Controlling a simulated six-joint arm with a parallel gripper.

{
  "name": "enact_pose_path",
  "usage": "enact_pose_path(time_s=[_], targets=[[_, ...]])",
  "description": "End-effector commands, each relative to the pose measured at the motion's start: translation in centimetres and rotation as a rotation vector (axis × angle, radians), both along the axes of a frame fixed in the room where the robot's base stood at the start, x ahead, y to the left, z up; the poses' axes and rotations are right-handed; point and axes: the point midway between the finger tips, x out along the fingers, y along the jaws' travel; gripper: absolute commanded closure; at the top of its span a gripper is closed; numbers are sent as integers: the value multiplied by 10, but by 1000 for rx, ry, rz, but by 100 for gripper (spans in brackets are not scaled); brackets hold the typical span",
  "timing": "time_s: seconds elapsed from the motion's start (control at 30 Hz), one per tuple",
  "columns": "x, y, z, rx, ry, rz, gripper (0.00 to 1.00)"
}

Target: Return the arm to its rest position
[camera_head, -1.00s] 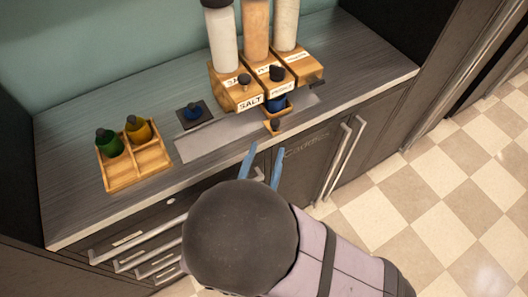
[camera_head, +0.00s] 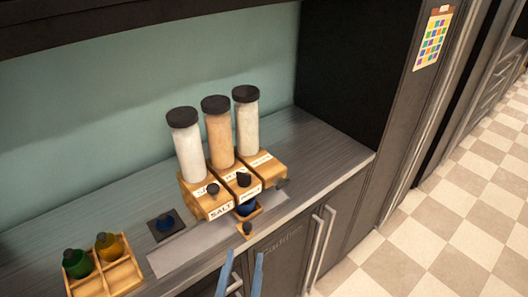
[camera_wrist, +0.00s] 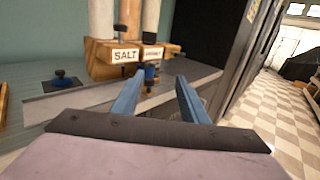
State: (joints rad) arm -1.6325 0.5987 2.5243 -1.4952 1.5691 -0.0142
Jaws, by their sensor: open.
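My gripper (camera_head: 240,276) shows at the bottom of the head view as two blue fingers spread apart, with nothing between them. In the wrist view my gripper (camera_wrist: 157,97) is also open and empty, in front of the counter edge. The fingers are apart from the dispensers and the small wooden holder. The rest of my arm is out of the head view.
Three dispensers (camera_head: 220,135) stand on wooden bases at the counter's back. A blue-bodied bottle (camera_head: 246,208) sits below them in a wooden holder (camera_head: 247,229). A divided wooden caddy (camera_head: 121,277) holds green and yellow bottles. A blue, dark-topped item (camera_head: 165,222) sits on a dark pad.

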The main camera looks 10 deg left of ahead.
Motion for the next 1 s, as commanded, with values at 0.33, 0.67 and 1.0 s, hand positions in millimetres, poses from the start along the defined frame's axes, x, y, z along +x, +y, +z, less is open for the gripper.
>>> enact_pose_path(time_s=[0.33,0.67,1.0], targets=[[31,-118,-15,162,144,-510,60],[-25,-244,-61,638,327,-1323,60],[-65,-241,-93,1408,296,-1972,60]])
